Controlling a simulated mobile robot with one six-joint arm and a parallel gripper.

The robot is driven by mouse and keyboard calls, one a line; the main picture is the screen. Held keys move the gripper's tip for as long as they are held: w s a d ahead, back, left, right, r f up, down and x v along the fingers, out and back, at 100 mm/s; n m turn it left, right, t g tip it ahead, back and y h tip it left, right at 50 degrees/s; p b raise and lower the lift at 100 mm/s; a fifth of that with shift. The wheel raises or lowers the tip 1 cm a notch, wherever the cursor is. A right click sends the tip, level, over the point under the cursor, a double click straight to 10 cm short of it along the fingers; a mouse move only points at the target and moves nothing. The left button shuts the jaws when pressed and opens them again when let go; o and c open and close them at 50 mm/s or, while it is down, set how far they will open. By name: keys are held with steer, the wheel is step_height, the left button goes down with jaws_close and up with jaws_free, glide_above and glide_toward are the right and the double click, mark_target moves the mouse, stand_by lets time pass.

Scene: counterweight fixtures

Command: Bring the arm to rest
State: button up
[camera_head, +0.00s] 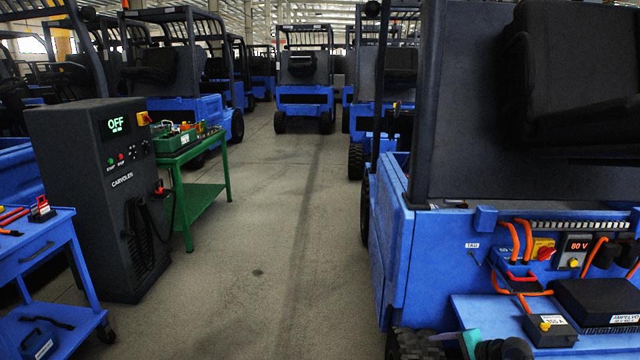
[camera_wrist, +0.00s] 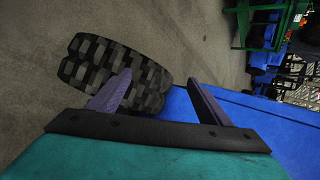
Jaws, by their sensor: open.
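My gripper (camera_wrist: 160,78) shows in the wrist view with its two purple fingers spread apart and nothing between them. Beyond the fingers are a black chequered tyre (camera_wrist: 115,72) and the blue side of a truck (camera_wrist: 270,115); I cannot tell how far off they are. In the head view, a teal piece of my arm (camera_head: 470,343) shows at the bottom edge, in front of the near blue truck (camera_head: 400,235).
A blue shelf on that truck (camera_head: 480,312) carries a small box (camera_head: 549,329) and a dark case (camera_head: 598,302), with orange cables above. At left stand a dark charger cabinet (camera_head: 95,200) reading OFF, a green table (camera_head: 205,200) and a blue cart (camera_head: 45,260). The middle aisle floor is clear.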

steer(key=s+a+f+n+g+h, duration=0.3)
steer(key=s+a+f+n+g, duration=0.15)
steer(key=s+a+n, duration=0.5)
steer(key=s+a+f+n+g+h, duration=0.35)
steer(key=s+a+f, duration=0.2)
steer(key=a, duration=0.65)
steer(key=s+f+g+p, duration=0.2)
steer(key=s+f, duration=0.4)
steer(key=s, duration=0.6)
steer(key=s+f+g+p, duration=0.3)
steer(key=s+f, duration=0.4)
steer(key=s, duration=0.6)
steer(key=shift+s+d+f+y, duration=0.15)
steer(key=shift+s+d+y, duration=0.15)
steer(key=shift+y, duration=0.15)
steer(key=shift+w, duration=0.1)
